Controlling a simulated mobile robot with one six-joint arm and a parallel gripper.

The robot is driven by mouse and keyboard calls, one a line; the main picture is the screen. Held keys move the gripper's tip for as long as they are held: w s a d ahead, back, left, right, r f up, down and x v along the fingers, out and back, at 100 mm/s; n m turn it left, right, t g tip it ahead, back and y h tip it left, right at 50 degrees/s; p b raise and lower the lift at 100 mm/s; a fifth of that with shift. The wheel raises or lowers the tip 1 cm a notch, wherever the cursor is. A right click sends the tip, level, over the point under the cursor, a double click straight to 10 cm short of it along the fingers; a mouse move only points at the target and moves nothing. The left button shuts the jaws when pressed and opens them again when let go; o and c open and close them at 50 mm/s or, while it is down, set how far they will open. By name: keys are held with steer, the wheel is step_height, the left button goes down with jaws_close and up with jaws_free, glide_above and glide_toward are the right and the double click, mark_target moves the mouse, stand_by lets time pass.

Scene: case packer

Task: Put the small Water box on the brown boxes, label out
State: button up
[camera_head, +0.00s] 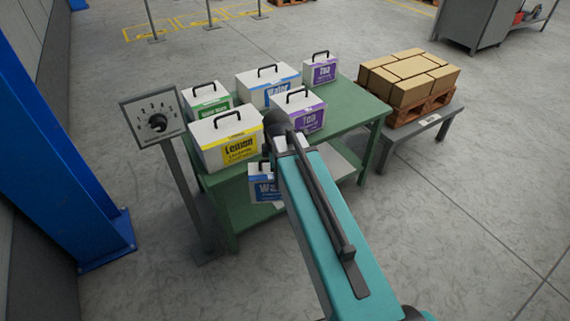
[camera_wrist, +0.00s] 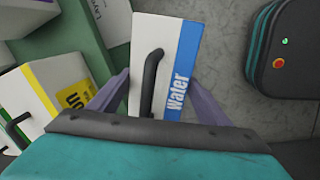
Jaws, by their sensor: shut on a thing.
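The small Water box (camera_head: 262,188) is white with a blue label band. In the head view it hangs in front of the green table, below the tabletop level, and my arm covers part of it. In the wrist view the Water box (camera_wrist: 160,40) has a black handle on top, and its blue band faces right. My gripper (camera_wrist: 157,78) is shut on this box, one finger at each side. In the head view the fingers are hidden behind my arm. The brown boxes (camera_head: 408,72) sit tightly together on a wooden pallet at the right, with a flat top.
The green table (camera_head: 350,105) holds a yellow Lemon box (camera_head: 228,140), a green-labelled box (camera_head: 207,100), a larger Water box (camera_head: 268,85) and two purple Tea boxes. A dial on a post (camera_head: 157,120) stands left. The pallet rests on a low grey stand (camera_head: 425,125). Floor at right is clear.

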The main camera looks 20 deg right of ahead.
mark_target(272, 179)
steer(key=s+a+m, duration=0.2)
steer(key=m, duration=0.1)
steer(key=shift+h, duration=0.3)
steer(key=m, duration=0.1)
steer(key=s+m, duration=0.1)
steer(key=m, duration=0.2)
steer(key=shift+s+a+f+g+h, duration=0.1)
steer(key=shift+s+a+g+h, duration=0.05)
steer(key=shift+a+g+h, duration=0.2)
steer(key=m, duration=0.2)
steer(key=s+m, duration=0.1)
steer(key=m, duration=0.1)
steer(key=shift+g, duration=0.35)
steer(key=m, duration=0.4)
steer(key=shift+s+d+m+g+h, duration=0.25)
steer(key=shift+s+m+g, duration=0.05)
steer(key=shift+s+g, duration=0.1)
steer(key=shift+d, duration=0.15)
